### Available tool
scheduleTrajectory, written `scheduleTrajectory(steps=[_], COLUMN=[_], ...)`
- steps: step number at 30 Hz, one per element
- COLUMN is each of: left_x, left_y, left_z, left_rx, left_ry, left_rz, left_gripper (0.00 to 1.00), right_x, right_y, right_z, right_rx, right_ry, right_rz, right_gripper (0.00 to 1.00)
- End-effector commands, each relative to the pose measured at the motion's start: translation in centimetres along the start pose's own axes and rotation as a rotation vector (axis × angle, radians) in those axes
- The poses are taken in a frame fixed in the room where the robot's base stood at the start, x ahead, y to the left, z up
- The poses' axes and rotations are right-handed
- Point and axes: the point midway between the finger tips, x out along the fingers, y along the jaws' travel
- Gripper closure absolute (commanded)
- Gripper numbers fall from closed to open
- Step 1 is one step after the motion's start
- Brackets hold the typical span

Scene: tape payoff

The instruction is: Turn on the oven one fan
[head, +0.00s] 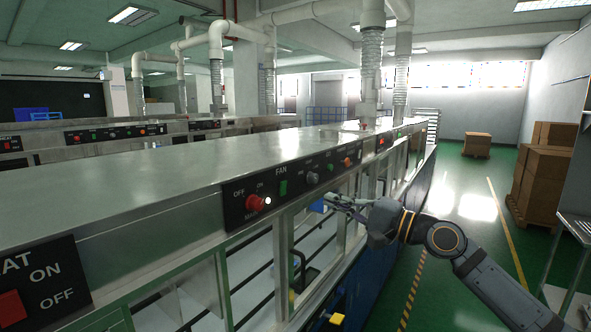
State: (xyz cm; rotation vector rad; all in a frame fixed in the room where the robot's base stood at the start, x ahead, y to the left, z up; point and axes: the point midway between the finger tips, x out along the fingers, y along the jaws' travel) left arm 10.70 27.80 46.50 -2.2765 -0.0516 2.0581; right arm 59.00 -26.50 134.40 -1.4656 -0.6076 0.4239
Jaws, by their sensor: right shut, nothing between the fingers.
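A black control panel (232,208) is set in the front edge of the long metal oven housing. It carries the label FAN, a red knob (255,203) near the words OFF and ON, a small lit white lamp (268,200), a green button (283,188), a grey knob (312,178) and an orange button (347,162). My right gripper (329,199) is shut and empty. It appears just below and right of the grey knob, fingers pointing left toward the panel; I cannot tell whether it touches anything. My left gripper is out of view.
The oven's metal top (150,190) runs along the left. Another black panel (40,285), marked ON and OFF with a red switch (12,308), is at near left. Cardboard boxes (543,175) and a metal rack (577,228) stand right. The green aisle floor between is open.

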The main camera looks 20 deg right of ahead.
Motion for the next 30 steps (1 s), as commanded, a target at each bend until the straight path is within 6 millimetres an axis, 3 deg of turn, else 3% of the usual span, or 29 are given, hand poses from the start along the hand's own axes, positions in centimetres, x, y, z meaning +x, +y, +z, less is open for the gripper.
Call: scheduleTrajectory(steps=[3, 18, 24, 30], left_x=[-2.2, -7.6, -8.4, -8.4], left_y=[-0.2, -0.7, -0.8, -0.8], left_z=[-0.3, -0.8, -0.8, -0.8], left_rx=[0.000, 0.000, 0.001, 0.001], left_ry=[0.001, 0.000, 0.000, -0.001], left_rz=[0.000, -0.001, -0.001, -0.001], left_gripper=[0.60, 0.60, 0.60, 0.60], right_x=[1.4, 9.1, 10.9, 11.1], right_y=[-0.7, -0.5, -0.1, 0.2], right_z=[0.0, 0.1, 0.0, 0.0], right_rx=[0.006, 0.007, 0.002, 0.000], right_ry=[-0.002, -0.001, 0.000, 0.001], right_rz=[-0.009, -0.004, 0.000, 0.001], right_gripper=[1.00, 1.00, 1.00, 1.00])
